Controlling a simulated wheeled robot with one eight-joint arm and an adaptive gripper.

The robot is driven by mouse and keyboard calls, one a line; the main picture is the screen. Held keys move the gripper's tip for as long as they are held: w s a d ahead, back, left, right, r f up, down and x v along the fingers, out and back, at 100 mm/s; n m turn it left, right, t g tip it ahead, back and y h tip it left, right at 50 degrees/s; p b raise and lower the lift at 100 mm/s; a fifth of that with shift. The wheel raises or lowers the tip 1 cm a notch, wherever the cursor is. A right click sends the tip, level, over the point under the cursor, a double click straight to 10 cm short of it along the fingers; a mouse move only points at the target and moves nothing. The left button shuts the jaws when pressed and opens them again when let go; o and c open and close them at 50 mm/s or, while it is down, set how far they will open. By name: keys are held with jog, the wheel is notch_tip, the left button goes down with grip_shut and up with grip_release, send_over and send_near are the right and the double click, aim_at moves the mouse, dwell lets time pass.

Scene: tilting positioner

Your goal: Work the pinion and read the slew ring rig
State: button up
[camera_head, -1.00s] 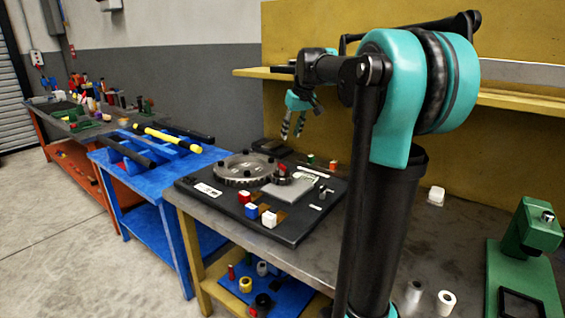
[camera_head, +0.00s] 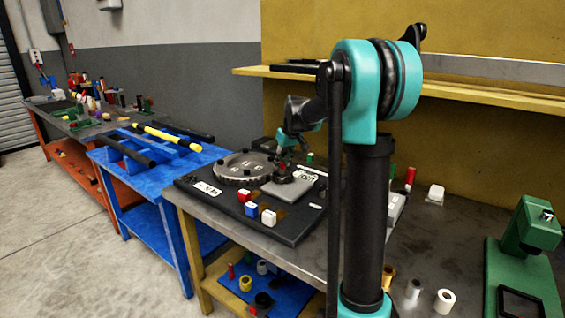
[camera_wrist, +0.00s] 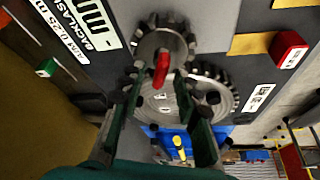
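The slew ring (camera_head: 232,172) is a grey toothed ring lying flat on a dark base plate (camera_head: 205,205); it also shows in the wrist view (camera_wrist: 222,85). The smaller toothed pinion (camera_wrist: 152,45) sits beside it, teeth close to the ring's teeth. A red handle (camera_wrist: 161,68) stands on the pinion. My gripper (camera_head: 290,152) is over the pinion in the head view. In the wrist view its two green fingers (camera_wrist: 160,84) are apart, one on each side of the red handle. I cannot tell whether they touch it. A label with "BACKLASH" (camera_wrist: 80,25) lies near the pinion.
Red (camera_head: 244,196), blue (camera_head: 251,209) and white (camera_head: 269,218) blocks sit on the plate's front edge. A green block (camera_wrist: 46,68) is on the other side. A green press-like device (camera_head: 530,250) stands right. A yellow shelf (camera_head: 460,93) runs behind the bench.

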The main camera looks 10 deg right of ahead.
grip_shut()
dwell(0.4)
jog(key=n+y, duration=0.1)
jog(key=n, duration=0.3)
jog(key=shift+w+d+g, duration=0.1)
jog(key=shift+g, duration=0.3)
jog(key=shift+y, duration=0.3)
grip_release()
jog(key=v, duration=1.2)
